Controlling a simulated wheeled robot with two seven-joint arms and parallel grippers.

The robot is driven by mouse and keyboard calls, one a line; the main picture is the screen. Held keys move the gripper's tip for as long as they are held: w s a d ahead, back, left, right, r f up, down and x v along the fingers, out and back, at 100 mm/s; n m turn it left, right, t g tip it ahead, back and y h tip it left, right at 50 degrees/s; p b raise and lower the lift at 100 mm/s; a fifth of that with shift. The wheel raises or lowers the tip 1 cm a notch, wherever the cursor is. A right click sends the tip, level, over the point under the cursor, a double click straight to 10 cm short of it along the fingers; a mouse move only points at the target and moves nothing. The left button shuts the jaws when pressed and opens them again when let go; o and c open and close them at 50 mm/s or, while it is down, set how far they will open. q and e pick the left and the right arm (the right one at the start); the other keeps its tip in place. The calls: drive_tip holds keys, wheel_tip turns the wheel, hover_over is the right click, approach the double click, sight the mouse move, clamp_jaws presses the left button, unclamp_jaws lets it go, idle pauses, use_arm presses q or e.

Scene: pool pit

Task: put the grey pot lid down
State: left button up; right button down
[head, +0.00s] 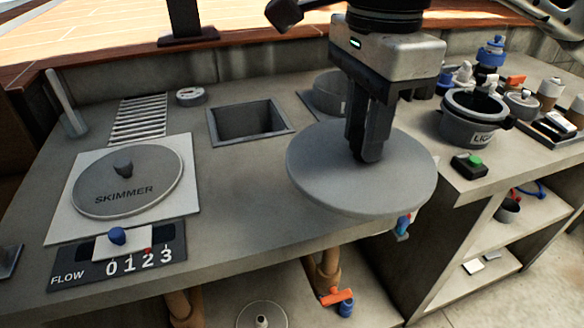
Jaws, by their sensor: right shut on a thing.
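The grey pot lid (320,178) is a flat round disc, held roughly level above the front right part of the grey counter. My right gripper (366,150) comes down from above and is shut at the lid's middle; the fingers hide the lid's knob. The lid covers part of the counter and its front edge, so I cannot tell the exact gap below it. A grey round pot (328,92) stands behind the gripper, partly hidden by it. My left gripper is not in view.
A square opening (250,122) lies left of the lid. A skimmer cover (128,181) and flow panel (118,262) are at the left. A dark pot (472,116), a green-button box (468,165) and several bottles crowd the right. Bare counter (235,190) lies between.

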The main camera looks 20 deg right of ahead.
sight(320, 126)
drive_tip(key=w+f, duration=0.1)
drive_tip(key=w, duration=0.1)
drive_tip(key=w+a+f+p, duration=0.1)
drive_tip(key=w, duration=0.2)
drive_tip(key=w+a+f, duration=0.1)
drive_tip(key=w, duration=0.1)
drive_tip(key=shift+w, duration=0.15)
drive_tip(key=w+f, duration=0.2)
drive_tip(key=f, duration=0.1)
drive_tip(key=w+a+f, duration=0.1)
drive_tip(key=w+f, duration=0.2)
drive_tip(key=shift+a+p, duration=0.1)
drive_tip(key=shift+p, duration=0.3)
drive_tip(key=f, duration=0.3)
drive_tip(key=shift+w+f, duration=0.35)
drive_tip(key=shift+f, duration=0.05)
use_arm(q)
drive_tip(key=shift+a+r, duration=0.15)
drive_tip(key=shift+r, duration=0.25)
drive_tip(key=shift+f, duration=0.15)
use_arm(e)
drive_tip(key=shift+f, duration=0.2)
drive_tip(key=c, duration=1.1)
unclamp_jaws()
drive_tip(key=shift+c, duration=0.2)
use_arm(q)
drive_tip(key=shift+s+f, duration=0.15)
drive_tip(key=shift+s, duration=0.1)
use_arm(e)
drive_tip(key=shift+r, duration=0.1)
